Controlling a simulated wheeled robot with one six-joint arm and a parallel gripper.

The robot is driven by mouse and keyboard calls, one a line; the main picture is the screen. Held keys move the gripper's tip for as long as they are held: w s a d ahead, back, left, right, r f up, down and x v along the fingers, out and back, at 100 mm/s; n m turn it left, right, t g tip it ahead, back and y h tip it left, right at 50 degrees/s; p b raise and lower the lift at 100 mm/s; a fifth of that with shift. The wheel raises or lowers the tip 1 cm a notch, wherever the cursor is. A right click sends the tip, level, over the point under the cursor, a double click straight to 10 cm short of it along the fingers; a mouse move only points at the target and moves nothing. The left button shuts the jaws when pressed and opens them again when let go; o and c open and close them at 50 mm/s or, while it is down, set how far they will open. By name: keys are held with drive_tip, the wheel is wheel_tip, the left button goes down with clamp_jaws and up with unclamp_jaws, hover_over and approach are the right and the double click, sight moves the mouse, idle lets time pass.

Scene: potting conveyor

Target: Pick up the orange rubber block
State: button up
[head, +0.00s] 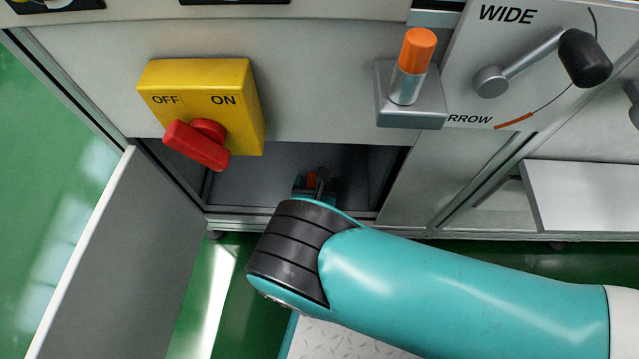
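My own teal and black wrist covers most of the gripper and the compartment floor. I cannot tell whether the fingers are closed on the block or only beside it.
An open door panel (100,265) stands to the left of the compartment. Above are a yellow OFF/ON box (240,85) with a red handle (197,143), an orange-topped metal post (408,85) and a black-knobbed lever (583,58). A pale shelf (585,195) is at right.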

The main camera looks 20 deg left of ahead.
drive_tip(key=shift+a, duration=0.15)
drive_tip(key=c, duration=1)
